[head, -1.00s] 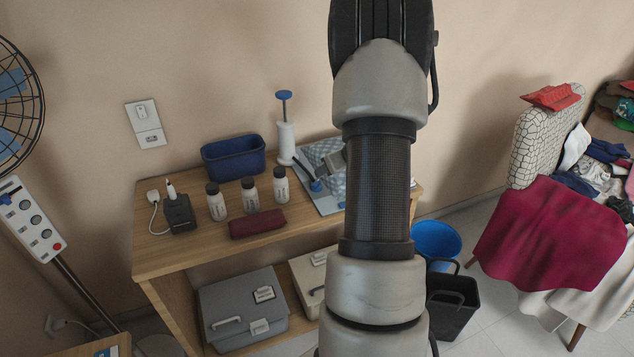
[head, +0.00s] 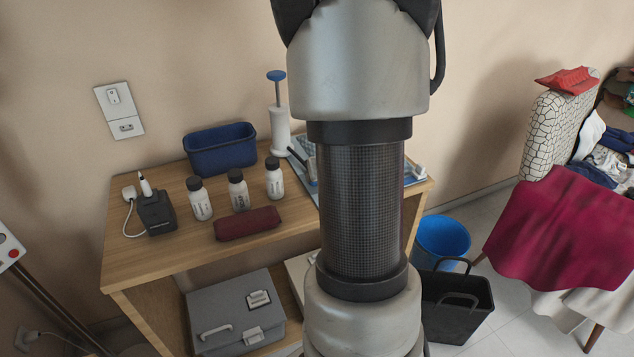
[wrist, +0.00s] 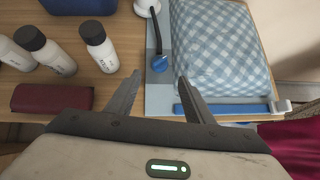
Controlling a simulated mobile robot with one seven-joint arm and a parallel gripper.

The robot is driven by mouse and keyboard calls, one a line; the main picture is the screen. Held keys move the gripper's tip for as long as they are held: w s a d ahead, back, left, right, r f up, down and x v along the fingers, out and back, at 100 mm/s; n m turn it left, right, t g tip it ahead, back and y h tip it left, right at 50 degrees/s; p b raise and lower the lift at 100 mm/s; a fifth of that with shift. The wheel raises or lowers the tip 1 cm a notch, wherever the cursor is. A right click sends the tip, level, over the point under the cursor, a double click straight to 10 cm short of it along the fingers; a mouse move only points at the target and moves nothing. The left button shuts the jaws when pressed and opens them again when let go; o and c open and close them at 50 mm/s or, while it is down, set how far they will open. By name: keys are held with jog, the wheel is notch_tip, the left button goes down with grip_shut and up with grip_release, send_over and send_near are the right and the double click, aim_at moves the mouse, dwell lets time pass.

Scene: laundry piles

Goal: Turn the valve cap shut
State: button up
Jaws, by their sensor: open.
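The blue round valve cap (wrist: 159,63) shows in the wrist view beside the blue checked bag (wrist: 220,50), on a flat pale blue part of it. A dark hose (wrist: 154,28) runs from the white pump base (wrist: 147,7) to the cap. My gripper (wrist: 159,80) is open and empty. Its fingertips point toward the cap, one on each side in the picture; I cannot tell how high they are above it. In the head view my arm hides the cap and most of the bag; the white pump (head: 280,128) with its blue handle stands behind.
A blue strip (wrist: 225,108) lies along the bag's near edge. A blue bucket (head: 441,241) stands on the floor.

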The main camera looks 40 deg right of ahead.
jog(key=b+x, duration=0.1)
jog(key=x, duration=0.8)
jog(key=shift+w+d+f, duration=0.15)
jog(key=c, duration=1)
jog(key=shift+d+r+n+y+p, duration=0.25)
jog(key=shift+n+y+p, duration=0.15)
jog(key=shift+n+p, duration=0.15)
jog(key=shift+c, duration=0.2)
jog(key=n+y, duration=0.1)
jog(key=n+p, duration=0.1)
jog(key=shift+d+n+t+y, duration=0.25)
jog(key=shift+n+t+y, duration=0.05)
jog(key=shift+n+y, duration=0.1)
jog(key=shift+f+n+y, duration=0.15)
jog(key=shift+n+y, duration=0.1)
jog(key=shift+y, duration=0.15)
jog(key=o, duration=1)
jog(key=shift+o, duration=0.2)
